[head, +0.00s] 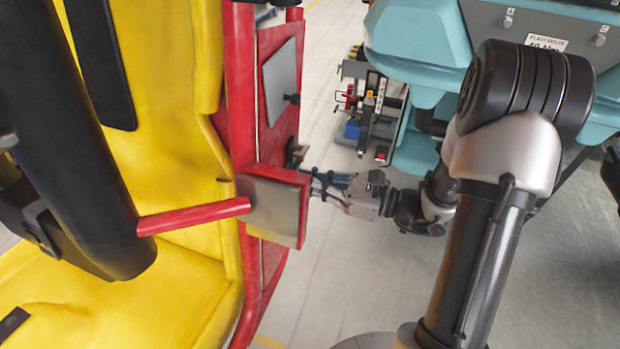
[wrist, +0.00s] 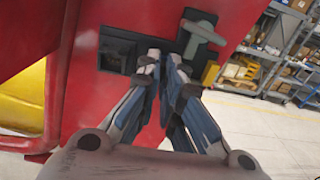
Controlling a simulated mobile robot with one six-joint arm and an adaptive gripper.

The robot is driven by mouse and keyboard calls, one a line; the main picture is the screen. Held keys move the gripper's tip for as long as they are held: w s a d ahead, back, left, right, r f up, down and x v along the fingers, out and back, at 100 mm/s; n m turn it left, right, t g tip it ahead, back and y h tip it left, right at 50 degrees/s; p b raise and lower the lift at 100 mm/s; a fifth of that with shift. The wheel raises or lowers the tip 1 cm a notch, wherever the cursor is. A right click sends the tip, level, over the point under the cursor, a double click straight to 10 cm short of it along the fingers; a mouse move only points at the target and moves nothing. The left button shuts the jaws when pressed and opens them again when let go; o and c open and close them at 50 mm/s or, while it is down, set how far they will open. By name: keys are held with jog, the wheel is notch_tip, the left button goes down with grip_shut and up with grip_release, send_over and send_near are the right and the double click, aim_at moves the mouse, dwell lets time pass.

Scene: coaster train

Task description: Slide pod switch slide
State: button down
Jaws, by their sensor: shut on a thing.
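The red side of the pod (head: 238,80) is at the left of the head view. In the wrist view a dark switch plate (wrist: 116,43) is set in the red wall, with a recess at its left part. My gripper (wrist: 163,56) is at the middle of this plate, its fingertips close together. It is shut on the pod switch slide, which the fingertips hide almost wholly. In the head view my gripper (head: 318,183) reaches the red side from the right, behind a grey-topped red box.
A grey-green handle (wrist: 203,33) sticks out close to the right of my fingertips. The grey-topped red box (head: 274,208) and a red bar (head: 195,216) are nearby. Shelves (wrist: 275,55) stand in the background. The floor (head: 350,270) below the gripper is clear.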

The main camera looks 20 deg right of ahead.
jog(key=shift+s+a+f, duration=0.1)
jog(key=c, duration=1.8)
grip_release()
jog(key=shift+o, duration=0.2)
jog(key=v, duration=1.2)
